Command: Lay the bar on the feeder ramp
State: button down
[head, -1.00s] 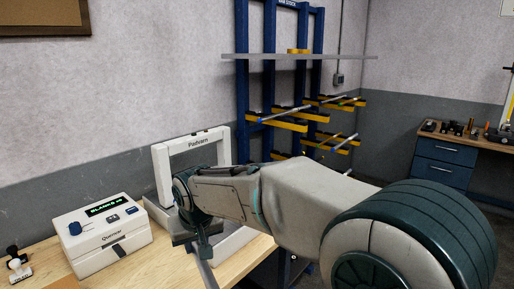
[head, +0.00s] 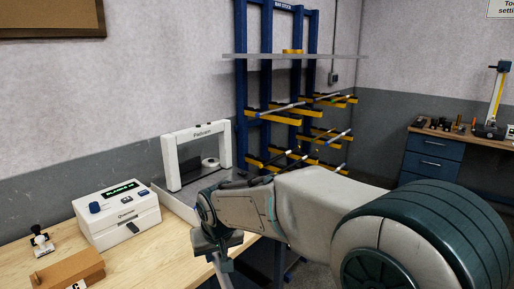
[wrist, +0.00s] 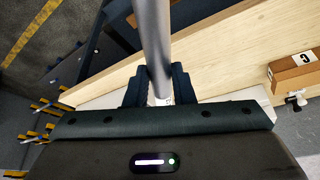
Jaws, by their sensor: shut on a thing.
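A grey metal bar (wrist: 152,35) is held in my gripper (wrist: 157,85), between the two dark fingers, and runs up out of the wrist view. In the head view my gripper (head: 218,246) is over the front edge of the wooden bench, and a short length of the bar (head: 223,275) shows below it. The bar's far end is out of frame.
The bench (head: 165,249) carries a white device (head: 117,212) with a display, a white frame (head: 196,150) and a brown box (head: 68,270). A blue rack (head: 268,85) with yellow arms holds several bars. A drawer bench (head: 433,155) stands at the right.

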jog(key=w+d+f+m+h, duration=0.1)
jog(key=w+d+f+m, duration=0.1)
jog(key=d+f, duration=0.7)
jog(key=w+d+f+m, duration=0.2)
jog(key=d+f, duration=0.7)
jog(key=d, duration=0.7)
jog(key=shift+w+f+m+h, duration=0.3)
jog(key=shift+w+f+h, duration=0.1)
jog(key=shift+w, duration=0.15)
jog(key=shift+f, duration=0.1)
